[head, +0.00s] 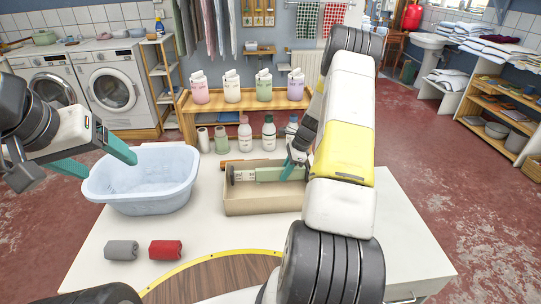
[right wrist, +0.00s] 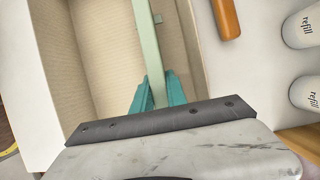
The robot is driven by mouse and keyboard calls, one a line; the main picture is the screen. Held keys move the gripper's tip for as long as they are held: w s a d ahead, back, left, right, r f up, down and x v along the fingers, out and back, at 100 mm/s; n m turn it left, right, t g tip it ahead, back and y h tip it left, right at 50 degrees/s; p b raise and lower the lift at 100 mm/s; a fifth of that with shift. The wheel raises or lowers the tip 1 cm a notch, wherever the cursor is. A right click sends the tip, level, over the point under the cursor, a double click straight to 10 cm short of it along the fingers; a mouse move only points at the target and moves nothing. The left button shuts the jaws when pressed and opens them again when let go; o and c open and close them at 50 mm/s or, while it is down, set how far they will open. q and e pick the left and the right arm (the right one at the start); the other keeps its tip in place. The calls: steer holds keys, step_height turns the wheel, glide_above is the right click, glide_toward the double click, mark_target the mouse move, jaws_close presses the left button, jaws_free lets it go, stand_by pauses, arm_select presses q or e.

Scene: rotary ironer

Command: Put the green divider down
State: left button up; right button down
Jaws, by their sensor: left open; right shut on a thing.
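The pale green divider (head: 270,174) is a long thin strip, with a white marked piece (head: 244,177) near its left end. It lies lengthwise over or within the open beige box (head: 262,205); I cannot tell whether it touches the floor. My right gripper (head: 294,168) is shut on its right part. In the right wrist view, the teal fingers (right wrist: 157,94) pinch the divider (right wrist: 147,45), which runs away between the box walls. My left gripper (head: 100,160) is open and empty, near the rim of the light blue basin (head: 143,200).
A grey roll (head: 121,250) and a red roll (head: 166,250) lie on the white table (head: 215,225). The table between basin and box is clear.

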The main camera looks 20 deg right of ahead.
steer(key=shift+f, duration=0.45)
steer(key=shift+f, duration=0.5)
steer(key=c, duration=1.3)
jaws_free()
steer(key=shift+o, duration=0.2)
